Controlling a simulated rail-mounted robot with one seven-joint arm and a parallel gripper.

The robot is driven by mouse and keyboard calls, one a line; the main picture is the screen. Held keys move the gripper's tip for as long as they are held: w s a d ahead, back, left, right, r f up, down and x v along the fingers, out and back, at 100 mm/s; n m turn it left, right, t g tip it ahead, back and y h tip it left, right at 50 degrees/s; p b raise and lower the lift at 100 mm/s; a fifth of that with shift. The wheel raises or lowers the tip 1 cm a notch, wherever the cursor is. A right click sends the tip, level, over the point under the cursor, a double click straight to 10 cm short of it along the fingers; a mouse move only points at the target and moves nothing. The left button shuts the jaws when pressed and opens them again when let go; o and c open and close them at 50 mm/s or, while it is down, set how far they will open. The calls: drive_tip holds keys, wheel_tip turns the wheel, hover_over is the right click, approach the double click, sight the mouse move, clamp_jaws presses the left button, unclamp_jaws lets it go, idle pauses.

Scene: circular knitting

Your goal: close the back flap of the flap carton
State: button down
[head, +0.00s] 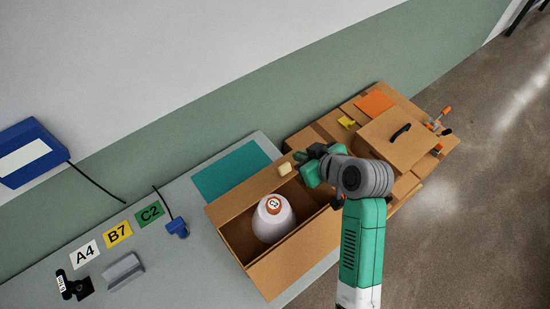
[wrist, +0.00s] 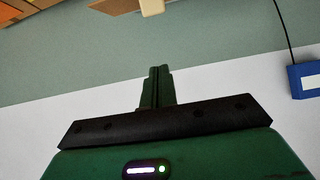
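The flap carton (head: 283,270) stands open on the grey table, with a white yarn cone (head: 283,228) inside. Its back flap (head: 245,193) is a brown strip along the carton's far edge, and it stands away from the opening. A cream tab (head: 285,169) is near the right end of this flap; it also shows at the top of the wrist view (wrist: 152,7), beside a brown edge (wrist: 115,5). My gripper (head: 299,157) is above the carton's far right corner, close to the tab. In the wrist view its green fingers (wrist: 157,72) are together with nothing between them. My arm hides the carton's right end.
A brown workbench (head: 405,140) with a black-handled lid, an orange sheet and small tools is at the right. A teal mat (head: 230,170) lies behind the carton. Label cards (head: 118,234), a grey block (head: 122,270) and a blue device (head: 177,228) are at the left. The wall rises behind.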

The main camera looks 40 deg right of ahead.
hover_over(286, 168)
drive_tip(key=w, duration=0.2)
drive_tip(key=f, duration=0.5)
drive_tip(key=shift+s+d+f+p, duration=0.15)
drive_tip(key=shift+s+f+p, duration=0.1)
drive_tip(key=shift+p, duration=0.1)
drive_tip(key=shift+s+f+p, duration=0.15)
drive_tip(key=shift+s+f, duration=0.1)
drive_tip(key=shift+f, duration=0.35)
drive_tip(key=shift+s+f+p, duration=0.15)
drive_tip(key=shift+s+f, duration=0.1)
drive_tip(key=shift+f, duration=0.35)
drive_tip(key=shift+s+f, duration=0.25)
drive_tip(key=shift+f, duration=0.4)
